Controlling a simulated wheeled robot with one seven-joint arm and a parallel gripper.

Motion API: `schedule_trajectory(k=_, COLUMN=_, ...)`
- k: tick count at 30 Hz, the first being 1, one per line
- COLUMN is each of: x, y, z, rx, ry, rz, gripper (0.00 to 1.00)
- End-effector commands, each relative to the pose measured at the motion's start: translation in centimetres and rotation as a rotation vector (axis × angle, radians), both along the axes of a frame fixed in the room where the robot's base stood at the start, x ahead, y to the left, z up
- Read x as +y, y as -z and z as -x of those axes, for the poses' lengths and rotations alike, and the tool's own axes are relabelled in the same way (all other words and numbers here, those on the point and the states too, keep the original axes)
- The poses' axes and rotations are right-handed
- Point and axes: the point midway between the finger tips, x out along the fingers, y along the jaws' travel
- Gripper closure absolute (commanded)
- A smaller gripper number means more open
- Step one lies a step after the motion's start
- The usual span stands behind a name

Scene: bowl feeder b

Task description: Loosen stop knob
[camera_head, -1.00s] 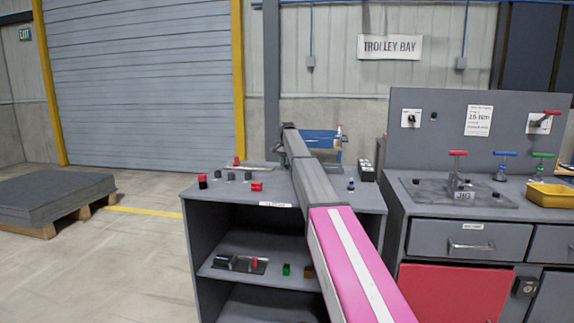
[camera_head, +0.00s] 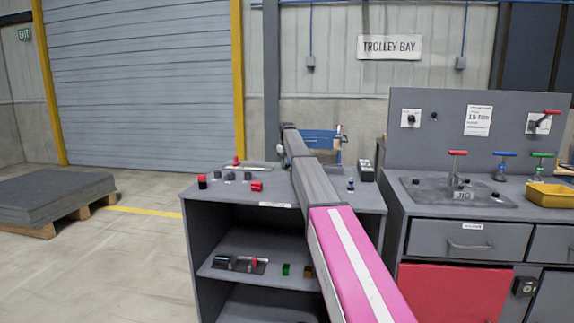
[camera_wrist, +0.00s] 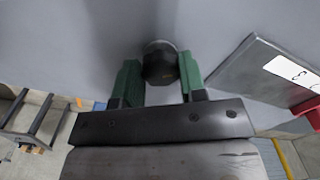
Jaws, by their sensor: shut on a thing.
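A dark round knob (camera_wrist: 159,63) with a paler rim sits against a grey surface in the upper middle of the wrist view; I take it for the stop knob. My gripper (camera_wrist: 160,76) has green fingers, one on each side of the knob, and is shut on it. In the head view my own arm reaches away over the grey cabinet and hides the knob and the fingers.
A grey plate with a white label (camera_wrist: 292,75) and a red part (camera_wrist: 306,105) lies close right of my gripper. The grey cabinet (camera_head: 240,203) carries several small parts, including a red block (camera_head: 257,187). A workbench (camera_head: 440,215) stands at right.

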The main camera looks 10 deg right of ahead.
Motion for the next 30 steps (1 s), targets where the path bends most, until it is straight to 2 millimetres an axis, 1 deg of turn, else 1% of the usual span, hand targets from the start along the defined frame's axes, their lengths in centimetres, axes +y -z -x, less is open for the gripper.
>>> schedule_trajectory(k=6, x=-0.05, y=0.02, z=-0.01, rx=0.000, ry=-0.199, rz=0.000, gripper=0.86)
schedule_trajectory(k=15, x=-0.09, y=0.03, z=-0.03, rx=0.000, ry=-0.422, rz=0.000, gripper=0.86)
schedule_trajectory(k=21, x=-0.09, y=0.04, z=-0.03, rx=0.000, ry=-0.513, rz=0.000, gripper=0.86)
schedule_trajectory(k=30, x=-0.10, y=0.05, z=-0.04, rx=0.001, ry=-0.567, rz=0.000, gripper=0.86)
